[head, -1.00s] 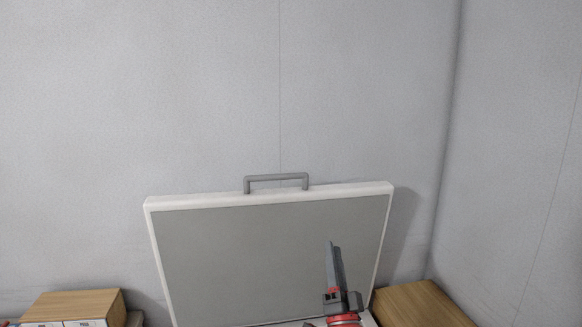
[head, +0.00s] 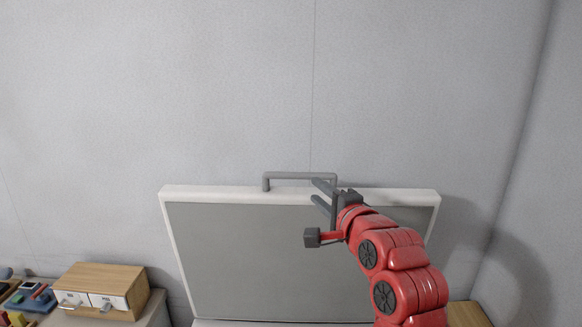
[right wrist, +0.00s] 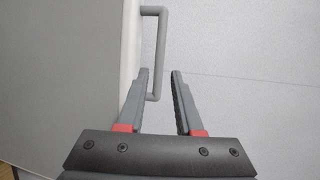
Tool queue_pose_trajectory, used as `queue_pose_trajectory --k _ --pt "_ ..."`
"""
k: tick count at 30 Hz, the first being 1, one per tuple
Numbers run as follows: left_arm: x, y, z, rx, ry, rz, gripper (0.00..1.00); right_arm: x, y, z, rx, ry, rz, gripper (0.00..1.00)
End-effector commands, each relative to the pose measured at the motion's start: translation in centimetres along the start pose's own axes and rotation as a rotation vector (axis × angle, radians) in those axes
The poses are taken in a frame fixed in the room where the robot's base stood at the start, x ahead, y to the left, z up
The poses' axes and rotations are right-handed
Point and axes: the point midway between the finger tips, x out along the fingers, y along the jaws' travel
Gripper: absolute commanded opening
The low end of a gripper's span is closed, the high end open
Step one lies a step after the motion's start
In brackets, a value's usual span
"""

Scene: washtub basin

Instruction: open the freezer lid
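The freezer lid (head: 270,255) stands raised and close to upright, its grey inner face toward me with a white rim. Its grey bar handle (head: 290,175) sits on the top edge. My right gripper (head: 316,190) is at the lid's top edge by the right end of the handle. In the right wrist view its two fingers (right wrist: 160,72) are apart, with the handle (right wrist: 160,55) near and partly between the tips; I cannot tell whether they touch it. The lid (right wrist: 70,60) fills the left of that view. My left gripper is not in view.
A wooden drawer box (head: 108,283) with white drawer fronts stands at the lower left, beside a blue item (head: 35,298) and small things. Another wooden box (head: 467,314) is at the lower right. The grey wall is close behind the lid.

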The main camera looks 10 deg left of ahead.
Motion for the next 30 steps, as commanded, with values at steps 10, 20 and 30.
queue_pose_trajectory --k 10,20,30 --pt "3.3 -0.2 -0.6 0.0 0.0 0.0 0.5 6.7 -0.4 -0.3 0.001 -0.002 0.002 0.34" --pt "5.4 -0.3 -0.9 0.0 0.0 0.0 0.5 11.7 -0.3 -0.3 0.001 -0.003 -0.002 0.34" --pt "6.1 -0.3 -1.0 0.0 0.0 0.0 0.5 13.7 -0.2 -0.3 0.0 -0.002 -0.006 0.34"
